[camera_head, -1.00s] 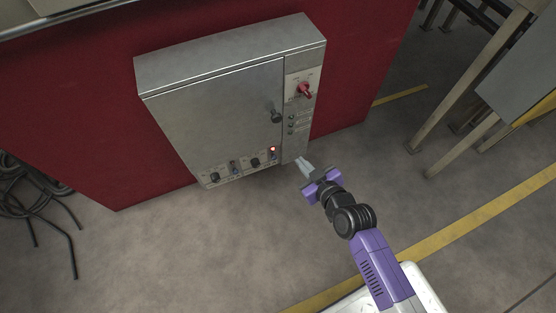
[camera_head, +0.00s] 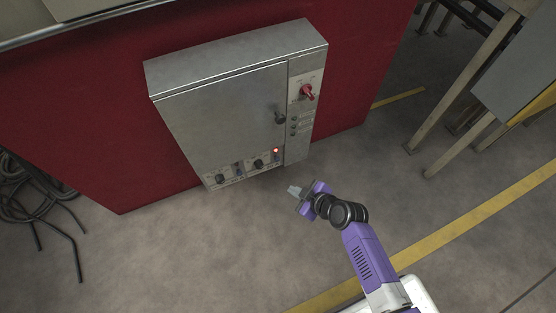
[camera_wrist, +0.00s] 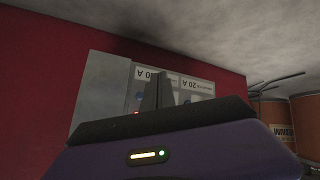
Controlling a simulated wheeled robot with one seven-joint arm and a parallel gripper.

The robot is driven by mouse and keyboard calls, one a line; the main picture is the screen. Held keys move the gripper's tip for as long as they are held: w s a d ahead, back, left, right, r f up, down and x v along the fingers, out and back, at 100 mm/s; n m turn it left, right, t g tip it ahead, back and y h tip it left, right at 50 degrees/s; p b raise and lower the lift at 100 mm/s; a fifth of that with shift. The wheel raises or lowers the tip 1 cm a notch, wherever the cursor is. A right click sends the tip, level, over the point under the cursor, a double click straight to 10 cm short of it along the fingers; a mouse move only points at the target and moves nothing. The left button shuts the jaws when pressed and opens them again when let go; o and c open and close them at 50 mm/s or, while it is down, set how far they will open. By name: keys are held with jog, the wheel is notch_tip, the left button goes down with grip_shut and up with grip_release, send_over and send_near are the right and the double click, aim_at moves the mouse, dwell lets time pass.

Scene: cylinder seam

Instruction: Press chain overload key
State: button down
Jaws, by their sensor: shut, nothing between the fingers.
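A grey metal control cabinet (camera_head: 225,115) hangs on a red wall. Along its lower edge are black knobs (camera_head: 220,178), a small bluish control (camera_head: 237,169) and a glowing red lamp (camera_head: 276,151). A column of small dark buttons (camera_head: 294,126) is on the right strip. Their labels are too small to read, so I cannot tell which is the chain overload key. My gripper (camera_head: 294,190) is shut and empty, below the cabinet's lower right corner and apart from it. In the wrist view my fingers (camera_wrist: 160,85) partly hide the panel, where upside-down labels (camera_wrist: 190,84) show.
A red rotary switch (camera_head: 307,91) and a dark door handle (camera_head: 280,118) stick out of the cabinet. Black cables (camera_head: 45,205) lie at the left. Metal legs (camera_head: 465,95) stand at the right. Orange drums (camera_wrist: 305,115) show in the wrist view. The floor below the cabinet is clear.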

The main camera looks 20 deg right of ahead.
jog(key=w+b, duration=0.2)
jog(key=w, duration=0.6)
jog(key=shift+w, duration=0.4)
dwell(1.8)
jog(key=shift+w+b, duration=0.35)
jog(key=shift+w, duration=0.1)
jog(key=shift+w+b, duration=0.3)
jog(key=shift+w, duration=0.2)
dwell(0.6)
dwell(0.4)
jog(key=shift+s+p, duration=0.35)
jog(key=shift+s, duration=0.6)
jog(key=shift+s+p, duration=0.7)
jog(key=shift+s, duration=1.8)
